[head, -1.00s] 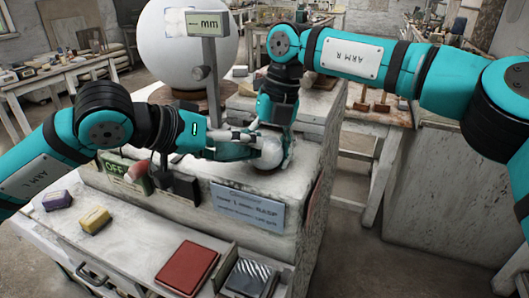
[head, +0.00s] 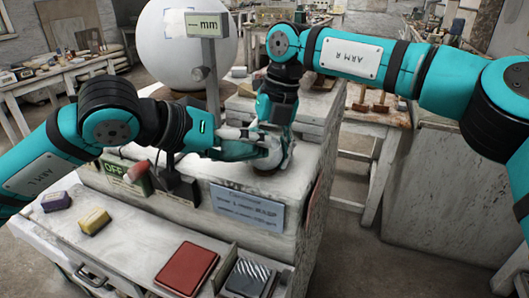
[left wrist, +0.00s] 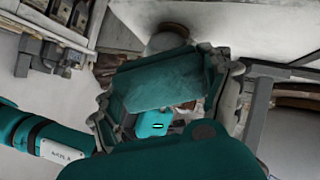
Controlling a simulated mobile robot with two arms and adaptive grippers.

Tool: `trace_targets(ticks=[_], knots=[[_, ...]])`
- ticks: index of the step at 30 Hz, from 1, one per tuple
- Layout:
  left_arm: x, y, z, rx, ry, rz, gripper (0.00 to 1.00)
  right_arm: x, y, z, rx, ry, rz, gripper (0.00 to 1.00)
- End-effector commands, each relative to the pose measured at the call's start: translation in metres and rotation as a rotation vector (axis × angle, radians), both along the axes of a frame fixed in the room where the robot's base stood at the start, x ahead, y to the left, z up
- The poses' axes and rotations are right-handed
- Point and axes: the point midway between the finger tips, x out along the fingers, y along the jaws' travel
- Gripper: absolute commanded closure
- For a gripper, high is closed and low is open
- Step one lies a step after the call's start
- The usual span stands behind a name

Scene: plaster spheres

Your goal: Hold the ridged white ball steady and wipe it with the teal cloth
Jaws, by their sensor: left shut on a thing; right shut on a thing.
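The ridged white ball (head: 270,155) sits low on top of the pale plaster-smeared block in the head view, partly covered by both grippers. My right gripper (head: 276,128) comes down from above and is shut on it. My left gripper (head: 246,143) is at the ball's left side, shut on the teal cloth (head: 232,151). In the left wrist view the cloth (left wrist: 158,80) spans between the left fingers, and part of a pale round shape, likely the ball (left wrist: 167,40), shows just beyond it. Contact between cloth and ball is hard to tell.
A large white sphere (head: 186,45) stands behind, with an mm gauge (head: 208,45) on a post before it. A yellow block (head: 94,221), a purple block (head: 56,202) and a red pad (head: 187,268) lie in front.

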Motion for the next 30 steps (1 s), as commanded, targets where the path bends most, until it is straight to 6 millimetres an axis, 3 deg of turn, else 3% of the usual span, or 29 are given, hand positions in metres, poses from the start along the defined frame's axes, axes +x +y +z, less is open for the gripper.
trace_targets(ticks=[3, 11, 22, 30], knots=[[-0.005, -0.01, 0.006, -0.008, -0.009, -0.016, 0.63, -0.004, 0.007, 0.0, 0.008, 0.004, 0.013, 0.76], [-0.006, -0.01, 0.006, -0.008, -0.008, -0.015, 0.63, -0.004, 0.007, 0.0, 0.008, 0.004, 0.013, 0.76], [-0.001, 0.016, 0.002, -0.005, -0.006, -0.006, 0.63, -0.003, 0.005, 0.0, 0.004, 0.003, 0.009, 0.76], [-0.001, 0.019, 0.002, -0.004, -0.004, -0.006, 0.63, -0.001, 0.002, 0.0, 0.003, 0.001, 0.004, 0.76]])
